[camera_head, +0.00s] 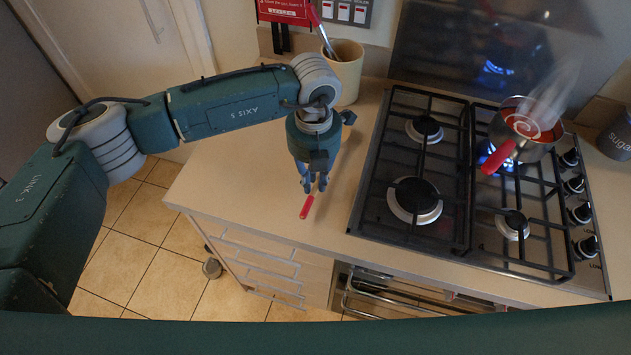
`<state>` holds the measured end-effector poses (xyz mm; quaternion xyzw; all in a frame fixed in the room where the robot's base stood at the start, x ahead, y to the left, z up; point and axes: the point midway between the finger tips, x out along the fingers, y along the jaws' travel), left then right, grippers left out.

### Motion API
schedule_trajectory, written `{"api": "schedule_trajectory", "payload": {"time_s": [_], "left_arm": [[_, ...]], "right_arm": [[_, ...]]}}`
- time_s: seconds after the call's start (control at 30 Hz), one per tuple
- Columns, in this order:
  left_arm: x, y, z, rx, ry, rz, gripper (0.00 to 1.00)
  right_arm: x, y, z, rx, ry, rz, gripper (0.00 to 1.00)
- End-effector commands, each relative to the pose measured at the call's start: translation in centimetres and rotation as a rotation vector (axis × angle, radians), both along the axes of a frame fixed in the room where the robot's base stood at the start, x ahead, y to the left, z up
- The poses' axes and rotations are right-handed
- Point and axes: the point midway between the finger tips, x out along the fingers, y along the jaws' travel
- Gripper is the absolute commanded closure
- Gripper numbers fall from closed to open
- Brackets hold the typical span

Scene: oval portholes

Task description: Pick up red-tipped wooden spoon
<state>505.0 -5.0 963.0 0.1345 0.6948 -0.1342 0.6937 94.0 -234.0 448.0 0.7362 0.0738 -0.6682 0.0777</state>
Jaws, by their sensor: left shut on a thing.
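My left gripper (314,184) points down over the counter to the left of the stove, its fingers shut on the red-tipped wooden spoon (307,207). Only the red end of the spoon shows, sticking out below the fingertips toward the counter's front edge. The rest is hidden by the gripper. I cannot tell whether the red end touches the counter. My right gripper is not in view.
A tan crock (346,72) holding utensils, one with a red end, stands behind my left wrist. A pot with a red handle (499,157) steams over a lit burner on the gas stove (456,246). The counter (230,185) left of my gripper is clear.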

Motion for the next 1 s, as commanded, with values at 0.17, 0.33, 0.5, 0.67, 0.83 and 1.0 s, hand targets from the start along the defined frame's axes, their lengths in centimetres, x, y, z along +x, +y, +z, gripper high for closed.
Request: {"api": "schedule_trajectory", "payload": {"time_s": [0.17, 0.33, 0.5, 0.67, 0.83, 1.0], "left_arm": [[0.2, -0.1, 3.7, -0.003, -0.008, -0.002, 1.0], [0.2, -0.1, 8.8, -0.003, -0.008, 0.0, 1.0], [0.1, -0.1, 13.3, -0.002, -0.007, 0.001, 1.0], [0.1, -0.1, 16.2, -0.002, -0.005, 0.0, 1.0], [0.0, 0.0, 17.7, -0.001, -0.002, 0.0, 1.0], [0.0, 0.0, 18.1, -0.001, -0.002, 0.0, 1.0]], "right_arm": [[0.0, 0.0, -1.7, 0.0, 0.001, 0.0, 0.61], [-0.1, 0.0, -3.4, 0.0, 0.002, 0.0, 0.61], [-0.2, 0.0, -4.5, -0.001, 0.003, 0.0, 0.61], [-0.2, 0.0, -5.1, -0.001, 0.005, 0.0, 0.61], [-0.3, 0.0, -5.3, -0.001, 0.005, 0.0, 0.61], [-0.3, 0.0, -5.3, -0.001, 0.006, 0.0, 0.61]]}}
